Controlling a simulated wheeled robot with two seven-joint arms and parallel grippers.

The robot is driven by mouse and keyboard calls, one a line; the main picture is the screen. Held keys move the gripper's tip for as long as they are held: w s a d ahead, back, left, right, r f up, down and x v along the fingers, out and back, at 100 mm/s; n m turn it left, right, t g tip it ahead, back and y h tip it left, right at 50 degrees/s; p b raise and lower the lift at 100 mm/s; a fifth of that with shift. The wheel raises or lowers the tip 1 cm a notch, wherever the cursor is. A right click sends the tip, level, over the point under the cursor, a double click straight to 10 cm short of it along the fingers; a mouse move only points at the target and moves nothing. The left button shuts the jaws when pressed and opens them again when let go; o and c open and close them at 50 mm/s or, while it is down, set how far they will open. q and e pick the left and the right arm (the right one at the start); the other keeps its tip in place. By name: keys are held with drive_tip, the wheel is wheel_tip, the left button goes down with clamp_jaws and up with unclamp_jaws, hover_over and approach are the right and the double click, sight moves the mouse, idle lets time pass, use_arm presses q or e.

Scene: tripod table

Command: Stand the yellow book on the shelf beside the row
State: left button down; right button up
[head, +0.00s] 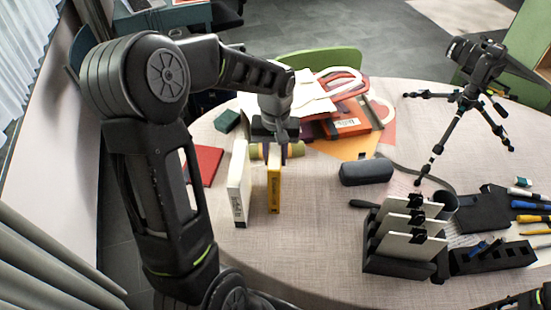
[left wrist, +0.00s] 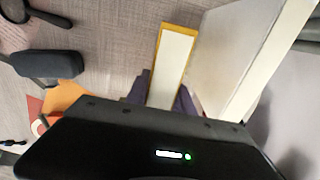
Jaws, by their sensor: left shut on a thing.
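The yellow book (head: 274,185) stands upright on or just above the table in the head view; I cannot tell whether it touches. My left gripper (head: 275,150) is shut on its upper end from above. In the left wrist view the yellow book (left wrist: 173,62) shows yellow covers and a pale page edge between the dark fingers (left wrist: 165,95). A thick white book (head: 239,185) stands upright just left of it, with a narrow gap; it also shows in the left wrist view (left wrist: 245,50). I cannot make out a separate shelf or longer row. My right gripper is out of view.
A red flat book (head: 205,165) lies left of the white book. A dark grey case (head: 366,172), a black rack with white cards (head: 400,262) and a black tripod (head: 466,100) stand to the right. Papers and an orange box (head: 347,120) lie behind. Table right of the yellow book is clear.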

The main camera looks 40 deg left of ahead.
use_arm(q)
drive_tip(key=shift+r, duration=0.1)
drive_tip(key=c, duration=1.1)
unclamp_jaws()
wheel_tip(320, 180, up, 11)
drive_tip(key=p, duration=0.7)
drive_tip(key=shift+r, duration=0.5)
drive_tip(key=shift+o, duration=0.5)
